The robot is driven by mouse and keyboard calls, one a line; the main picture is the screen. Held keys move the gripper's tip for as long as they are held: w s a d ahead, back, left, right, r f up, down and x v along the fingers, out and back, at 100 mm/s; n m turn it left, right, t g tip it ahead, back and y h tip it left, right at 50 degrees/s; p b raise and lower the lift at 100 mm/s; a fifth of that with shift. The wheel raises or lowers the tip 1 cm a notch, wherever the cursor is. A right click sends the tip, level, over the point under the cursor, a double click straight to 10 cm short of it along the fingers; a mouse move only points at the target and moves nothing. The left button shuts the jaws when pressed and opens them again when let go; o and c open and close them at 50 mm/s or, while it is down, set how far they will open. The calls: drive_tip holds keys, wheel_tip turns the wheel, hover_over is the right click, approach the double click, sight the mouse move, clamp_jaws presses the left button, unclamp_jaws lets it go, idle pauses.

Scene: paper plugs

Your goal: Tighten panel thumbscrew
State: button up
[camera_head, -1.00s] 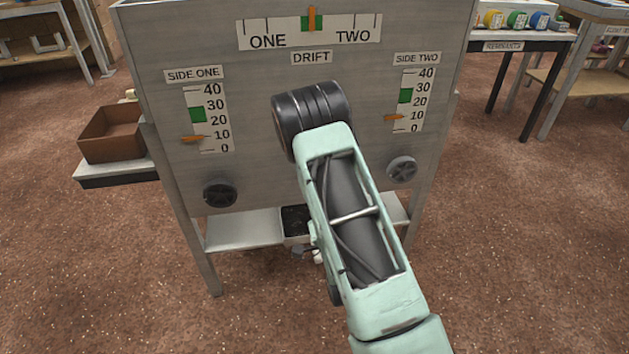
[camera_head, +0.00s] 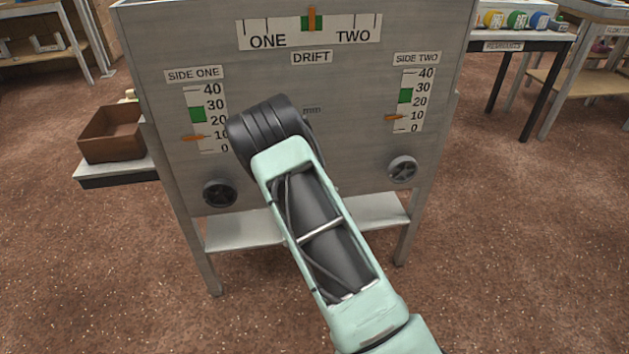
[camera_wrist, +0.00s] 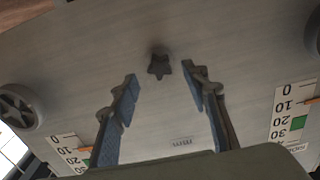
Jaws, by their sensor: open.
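The panel thumbscrew, a small dark star-shaped knob (camera_wrist: 159,64), sits on the grey panel (camera_head: 345,130), a little beyond my fingertips in the wrist view. My gripper (camera_wrist: 161,78) is open and empty. Its two blue-padded fingers stand apart, one to each side of the knob's line, and do not appear to touch it. In the head view my arm hides the thumbscrew and my fingers. The wrist view is turned over, with the scale numbers upside down.
A black handwheel (camera_head: 220,194) is at the panel's lower left and a grey handwheel (camera_head: 402,169) at its lower right. SIDE ONE (camera_head: 205,120) and SIDE TWO (camera_head: 409,100) scales flank my arm. A shelf (camera_head: 243,231) runs below; a brown bin (camera_head: 112,134) stands left.

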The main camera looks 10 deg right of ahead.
drive_tip(key=shift+w, duration=0.1)
idle(0.3)
drive_tip(key=shift+w, duration=1.9)
drive_tip(key=c, duration=1.1)
drive_tip(key=shift+c, duration=0.2)
